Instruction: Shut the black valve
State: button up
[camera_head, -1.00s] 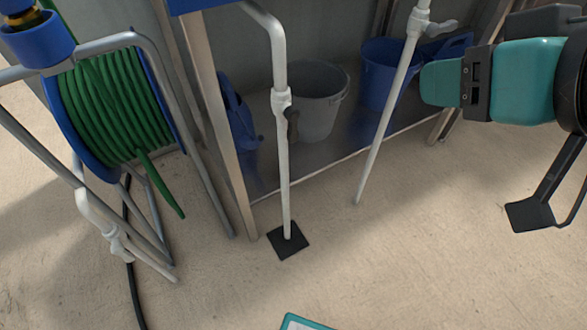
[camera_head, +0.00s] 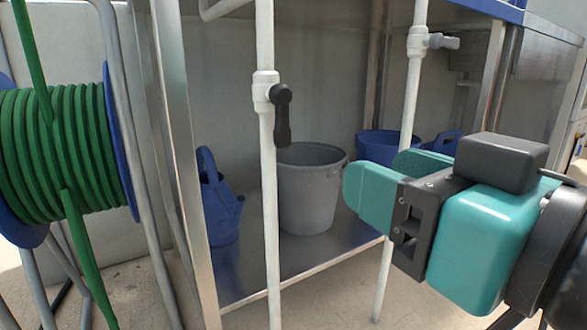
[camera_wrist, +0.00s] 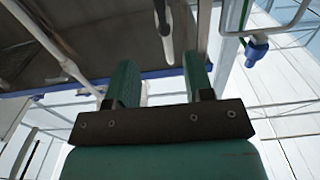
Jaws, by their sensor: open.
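The black valve handle (camera_head: 282,115) sits on a white fitting on the upright white pipe (camera_head: 268,190) in the head view. The handle hangs down, roughly along the pipe. My gripper (camera_head: 385,180) is to the right of this pipe and lower than the handle, apart from it. Its teal fingers are spread with nothing between them. In the wrist view my gripper (camera_wrist: 160,80) shows two parted fingers. A white fitting with a dark piece beside it shows beyond them near the top; I cannot tell for sure that it is the black valve.
A second white pipe with a grey-handled valve (camera_head: 440,41) stands behind my gripper. A hose reel with green hose (camera_head: 60,155) stands at left. A blue watering can (camera_head: 220,205), a grey bucket (camera_head: 308,195) and a blue bucket (camera_head: 378,147) stand on the metal shelf (camera_head: 290,263).

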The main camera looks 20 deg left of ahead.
aim_at(285, 134)
jog(key=p+x, duration=1.5)
jog(key=shift+w+a+r, duration=0.1)
jog(key=shift+w+a, duration=0.15)
jog(key=shift+w, duration=0.05)
jog(key=shift+x, duration=0.75)
grip_shut()
